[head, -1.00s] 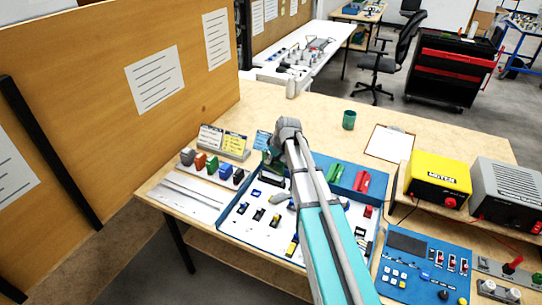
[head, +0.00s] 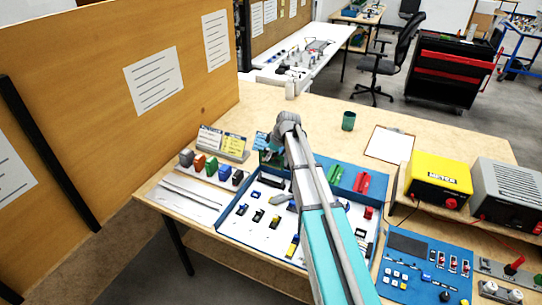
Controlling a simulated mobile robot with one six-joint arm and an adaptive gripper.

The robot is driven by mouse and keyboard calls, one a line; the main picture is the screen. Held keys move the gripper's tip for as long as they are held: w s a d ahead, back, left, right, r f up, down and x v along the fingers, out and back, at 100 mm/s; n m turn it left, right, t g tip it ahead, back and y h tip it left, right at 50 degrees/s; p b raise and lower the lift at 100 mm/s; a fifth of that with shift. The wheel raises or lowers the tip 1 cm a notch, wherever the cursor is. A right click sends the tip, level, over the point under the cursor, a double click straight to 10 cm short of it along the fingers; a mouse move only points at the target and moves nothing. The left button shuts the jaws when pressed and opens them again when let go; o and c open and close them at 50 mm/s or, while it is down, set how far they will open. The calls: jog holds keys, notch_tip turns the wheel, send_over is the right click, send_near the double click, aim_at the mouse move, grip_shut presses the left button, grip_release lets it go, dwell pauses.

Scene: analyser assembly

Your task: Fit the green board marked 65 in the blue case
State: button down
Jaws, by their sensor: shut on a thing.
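My arm reaches over the bench from the lower right. My gripper (head: 277,148) is beyond the wrist, small and partly hidden by it. It is shut on a thin green board (head: 270,159), held near the back left corner of a blue-rimmed tray with a white floor. The number on the board is too small to read. The tray's blue rim (head: 237,228) is clear at the front left. A blue panel (head: 408,262) with a dark screen and switches lies at the lower right. I cannot tell for sure which blue thing is the case.
Small parts lie in the tray. A green block (head: 334,172) and a red block (head: 362,182) sit on blue at its back. Coloured blocks (head: 211,171) and label cards (head: 221,142) stand left. A yellow meter (head: 437,177) stands right. The back bench is mostly clear around a green cup (head: 348,121).

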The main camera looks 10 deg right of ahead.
aim_at(270, 163)
jog(key=shift+f+b, duration=1.95)
jog(key=shift+f, duration=0.1)
jog(key=shift+f+b, duration=2.8)
dwell(0.8)
jog(key=c, duration=0.5)
grip_release()
jog(key=o, duration=0.3)
jog(key=shift+w, duration=0.1)
jog(key=shift+r+p, duration=3.55)
